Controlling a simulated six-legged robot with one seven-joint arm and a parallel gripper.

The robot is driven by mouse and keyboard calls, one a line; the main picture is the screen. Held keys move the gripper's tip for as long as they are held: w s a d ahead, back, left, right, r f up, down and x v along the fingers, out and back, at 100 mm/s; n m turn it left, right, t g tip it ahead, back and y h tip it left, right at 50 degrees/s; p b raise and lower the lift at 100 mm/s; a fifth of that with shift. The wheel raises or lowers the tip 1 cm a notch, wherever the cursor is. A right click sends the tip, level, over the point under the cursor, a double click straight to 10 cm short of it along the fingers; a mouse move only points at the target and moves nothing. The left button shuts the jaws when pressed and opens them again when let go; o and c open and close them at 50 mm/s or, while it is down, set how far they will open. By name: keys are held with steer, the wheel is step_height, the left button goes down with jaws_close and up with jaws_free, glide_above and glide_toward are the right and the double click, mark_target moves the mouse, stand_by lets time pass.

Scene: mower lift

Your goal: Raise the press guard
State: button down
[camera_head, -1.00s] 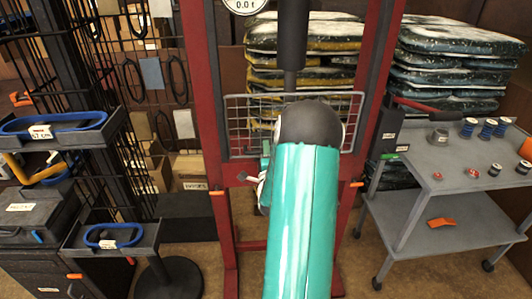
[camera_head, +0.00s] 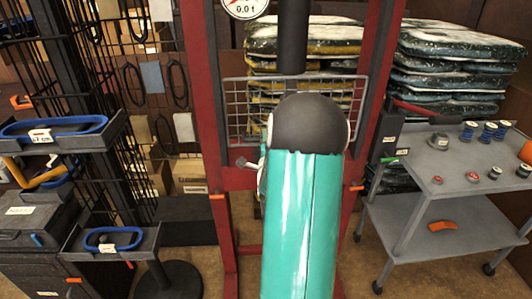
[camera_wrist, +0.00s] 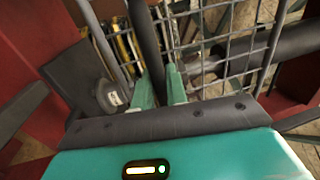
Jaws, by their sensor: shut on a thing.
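The press guard (camera_head: 248,108) is a grey wire mesh panel in a grey frame. It hangs upright between the red posts of the press (camera_head: 205,120), in front of the dark ram (camera_head: 293,40). My arm hides its lower middle in the head view. In the wrist view the mesh (camera_wrist: 235,50) fills the upper right. There my gripper's (camera_wrist: 160,76) two green fingers are closed on a dark bar at the guard. In the head view the fingers are hidden behind my arm.
A grey cart (camera_head: 455,170) with spools stands at right. Stacked bags (camera_head: 450,65) lie behind. Shelves with blue belts (camera_head: 50,130) and a round-based stand (camera_head: 170,278) are at left. A gauge (camera_head: 245,6) reading 0.0 t sits atop the press.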

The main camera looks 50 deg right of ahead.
mark_target(265, 92)
step_height(265, 92, up, 14)
steer(key=shift+r, duration=0.15)
steer(key=c, duration=1.7)
jaws_free()
steer(key=shift+o, duration=1.1)
steer(key=v, duration=1.4)
steer(key=shift+d, duration=0.1)
